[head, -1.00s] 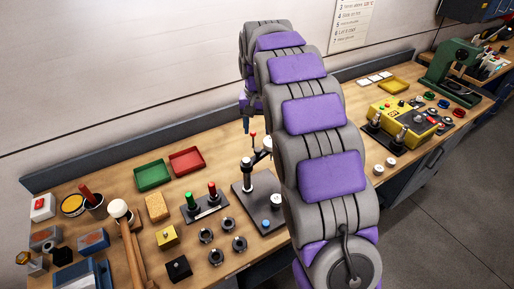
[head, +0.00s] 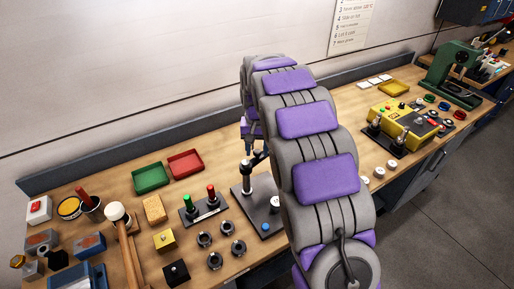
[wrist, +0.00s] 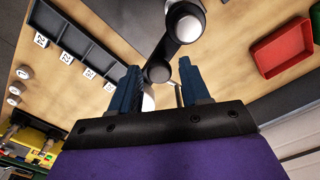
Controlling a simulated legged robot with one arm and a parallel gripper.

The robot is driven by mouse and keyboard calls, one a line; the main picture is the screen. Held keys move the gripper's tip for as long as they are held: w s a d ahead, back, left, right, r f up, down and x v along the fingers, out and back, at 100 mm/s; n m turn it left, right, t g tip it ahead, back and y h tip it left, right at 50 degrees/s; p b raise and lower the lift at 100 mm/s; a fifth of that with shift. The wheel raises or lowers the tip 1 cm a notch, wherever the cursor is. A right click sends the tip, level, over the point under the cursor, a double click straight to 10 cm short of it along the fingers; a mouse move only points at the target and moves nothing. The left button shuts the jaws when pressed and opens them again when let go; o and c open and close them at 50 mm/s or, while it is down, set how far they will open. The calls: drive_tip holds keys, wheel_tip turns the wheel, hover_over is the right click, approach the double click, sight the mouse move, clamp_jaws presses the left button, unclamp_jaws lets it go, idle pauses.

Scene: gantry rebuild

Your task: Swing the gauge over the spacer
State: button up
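The gauge stand has a silver post (head: 248,178) on a dark base plate (head: 240,200), with a dark swing arm at its top, mostly hidden behind my arm in the head view. In the wrist view the gauge arm (wrist: 172,45) runs from a round cap down to a dark knob between my fingertips. A pale round piece (head: 277,203) stands on the plate and may be the spacer. My gripper (wrist: 159,66) is open, its two blue fingers on either side of the knob and a thin pin (wrist: 178,95); contact cannot be told. In the head view my gripper (head: 248,148) is just above the post.
A green tray (head: 151,177) and a red tray (head: 186,163) lie behind. A two-lever block (head: 204,207) and several black rings (head: 205,239) are left of the stand. A yellow control box (head: 404,122) is to the right. A dark compartment rack (wrist: 85,42) shows in the wrist view.

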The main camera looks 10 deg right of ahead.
clamp_jaws()
drive_tip(key=shift+s, duration=0.1)
idle(0.5)
drive_tip(key=s+m+p, duration=0.6)
drive_tip(key=m+p, duration=0.5)
drive_tip(key=m, duration=0.5)
drive_tip(key=shift+s+a, duration=0.2)
drive_tip(key=shift+a, duration=0.2)
idle(0.3)
